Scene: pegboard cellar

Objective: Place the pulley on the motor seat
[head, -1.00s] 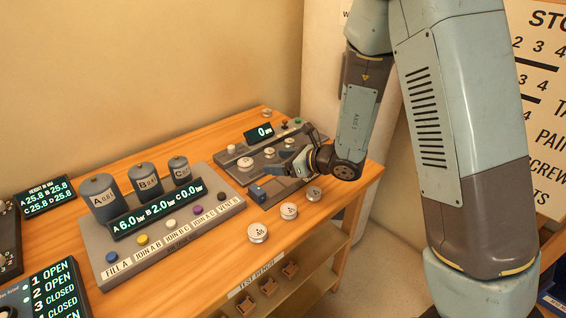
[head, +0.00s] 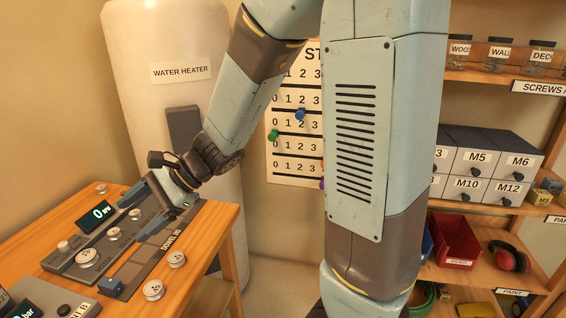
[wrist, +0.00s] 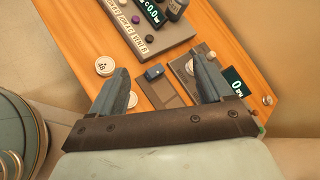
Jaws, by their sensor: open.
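Silver discs that look like pulleys lie on the bench: one (head: 153,290) at the front edge and another (head: 177,260) behind it. A lettered disc (wrist: 106,65) shows in the wrist view beside the left finger, and another (wrist: 132,100) is partly hidden by that finger. More discs, a large one (head: 87,257) and a smaller one (head: 113,234), sit on the grey drive panel (head: 128,258). I cannot tell which spot is the motor seat. My gripper (head: 168,198) is open and empty above the panel's right end; its spread fingers also show in the wrist view (wrist: 160,70).
A display reading 0 (head: 98,214) stands on the panel's back. A white water heater (head: 175,100) stands behind the bench. Shelves with a red bin (head: 457,240) are at the right.

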